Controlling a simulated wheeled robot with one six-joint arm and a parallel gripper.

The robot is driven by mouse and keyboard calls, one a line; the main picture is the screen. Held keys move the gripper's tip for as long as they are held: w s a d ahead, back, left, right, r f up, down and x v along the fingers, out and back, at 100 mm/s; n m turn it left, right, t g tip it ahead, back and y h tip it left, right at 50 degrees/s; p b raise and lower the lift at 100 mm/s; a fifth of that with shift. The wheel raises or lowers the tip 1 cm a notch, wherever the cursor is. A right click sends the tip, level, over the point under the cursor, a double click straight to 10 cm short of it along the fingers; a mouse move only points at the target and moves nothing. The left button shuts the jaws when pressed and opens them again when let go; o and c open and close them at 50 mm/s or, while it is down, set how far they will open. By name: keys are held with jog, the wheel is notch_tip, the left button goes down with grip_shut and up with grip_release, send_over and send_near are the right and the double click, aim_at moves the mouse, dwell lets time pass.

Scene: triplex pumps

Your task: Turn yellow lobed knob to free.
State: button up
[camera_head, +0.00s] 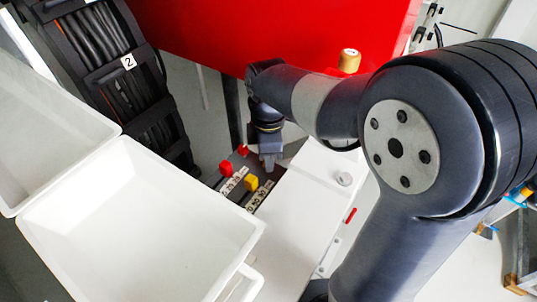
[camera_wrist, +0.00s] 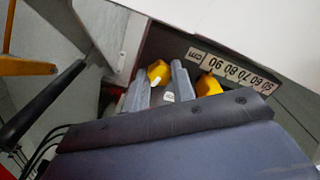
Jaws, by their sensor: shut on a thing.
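My gripper (camera_head: 269,164) points down at a row of coloured knobs beside the white housing in the head view. In the wrist view its two fingers (camera_wrist: 160,86) stand on either side of a yellow knob (camera_wrist: 158,71), shut on it. The fingers hide part of this knob, so its exact turn is hard to tell. A second yellow piece (camera_wrist: 208,85) lies just right of the right finger, outside the grip. In the head view a yellow knob (camera_head: 252,183) shows close below left of the gripper; I cannot tell there which one is held.
Red knobs (camera_head: 225,168) sit beside the yellow one. A scale plate (camera_wrist: 230,70) with numbers lies near the fingers. White bins (camera_head: 140,220) stand at left, a cable chain (camera_head: 120,80) behind them. A red panel (camera_head: 270,30) and white housing (camera_head: 300,200) hem in my arm.

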jog(key=o, duration=1)
jog(key=shift+r, duration=0.15)
